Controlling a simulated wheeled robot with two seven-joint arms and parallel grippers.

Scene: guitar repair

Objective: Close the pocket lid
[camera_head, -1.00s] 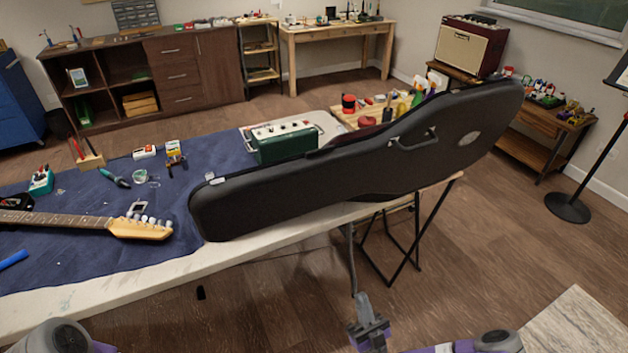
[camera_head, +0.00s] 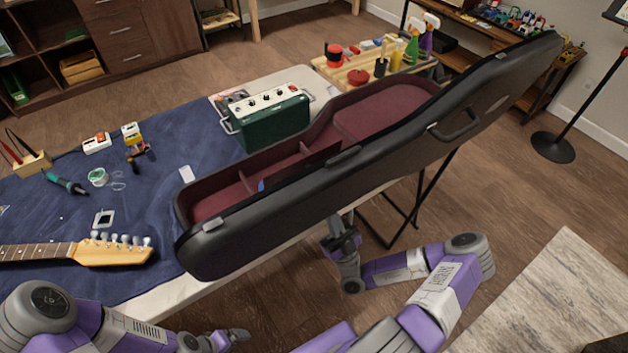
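The long black guitar case (camera_head: 290,215) lies open on the table, and its burgundy-lined interior (camera_head: 375,112) shows. A dark panel (camera_head: 312,158) stands tilted up inside the narrow part, beside small dividers; it looks like the pocket lid, raised. A small blue item shows by its lower edge. My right gripper (camera_head: 341,238) is just in front of the case's near side, low and outside it; its fingers are too small and dark to read. My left gripper (camera_head: 238,335) is at the bottom, apart from the case; its fingers are unclear.
A green amplifier-like box (camera_head: 272,118) stands close behind the case. A guitar neck (camera_head: 95,250) lies on the blue mat (camera_head: 150,220) at left, with several small tools. A wooden tray of bottles (camera_head: 375,65) stands behind the case. The case's raised near wall borders its interior.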

